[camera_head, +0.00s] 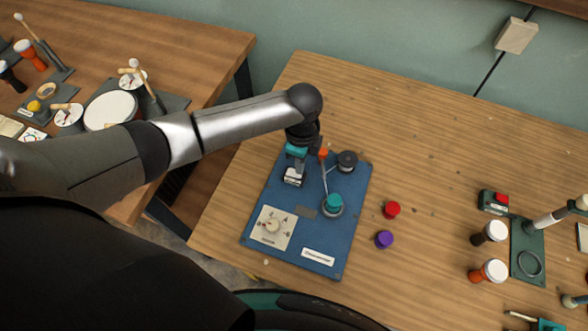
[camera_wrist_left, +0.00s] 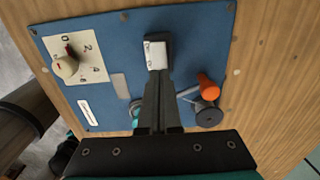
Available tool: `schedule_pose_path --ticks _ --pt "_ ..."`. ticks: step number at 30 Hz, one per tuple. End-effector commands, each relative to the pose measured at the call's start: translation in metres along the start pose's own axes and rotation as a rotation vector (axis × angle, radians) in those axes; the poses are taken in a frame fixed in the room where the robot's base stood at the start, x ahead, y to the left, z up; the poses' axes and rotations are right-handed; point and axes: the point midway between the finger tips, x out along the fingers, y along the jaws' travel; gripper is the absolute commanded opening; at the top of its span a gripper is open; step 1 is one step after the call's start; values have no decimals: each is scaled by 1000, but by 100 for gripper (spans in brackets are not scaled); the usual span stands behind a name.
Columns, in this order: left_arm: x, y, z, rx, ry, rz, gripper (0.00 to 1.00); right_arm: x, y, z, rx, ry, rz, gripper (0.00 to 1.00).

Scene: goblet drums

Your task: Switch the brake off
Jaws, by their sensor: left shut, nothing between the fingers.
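A blue panel (camera_head: 257,240) lies on the wooden table. It carries a white dial plate with a knob (camera_head: 271,226), a teal-topped part (camera_head: 333,202), a dark round disc (camera_head: 347,160) and an orange-tipped lever (camera_head: 323,153). A small black and white block (camera_head: 293,177), possibly the brake switch, sits near the panel's left edge. It also shows in the left wrist view (camera_wrist_left: 156,54). My left gripper (camera_head: 296,164) is over it, fingers shut and empty. In the wrist view its fingertips (camera_wrist_left: 158,78) are close to the block; contact cannot be told.
A red cap (camera_head: 392,209) and a purple cap (camera_head: 384,239) stand right of the panel. Small drums (camera_head: 491,232) and a green stand (camera_head: 528,255) are farther right. Another table (camera_head: 190,45) with drums is at the left. The table behind the panel is clear.

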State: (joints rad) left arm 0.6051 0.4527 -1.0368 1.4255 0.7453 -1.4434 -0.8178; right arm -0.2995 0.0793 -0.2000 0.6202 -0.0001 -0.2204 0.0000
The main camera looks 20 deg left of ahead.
Motion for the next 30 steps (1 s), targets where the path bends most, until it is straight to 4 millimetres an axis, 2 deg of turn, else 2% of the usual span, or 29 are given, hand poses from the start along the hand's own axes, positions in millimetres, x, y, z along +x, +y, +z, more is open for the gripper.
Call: schedule_pose_path --ticks 30 --pt "12 0 0 0 0 0 0 8 0 1 0 -1 0 50"
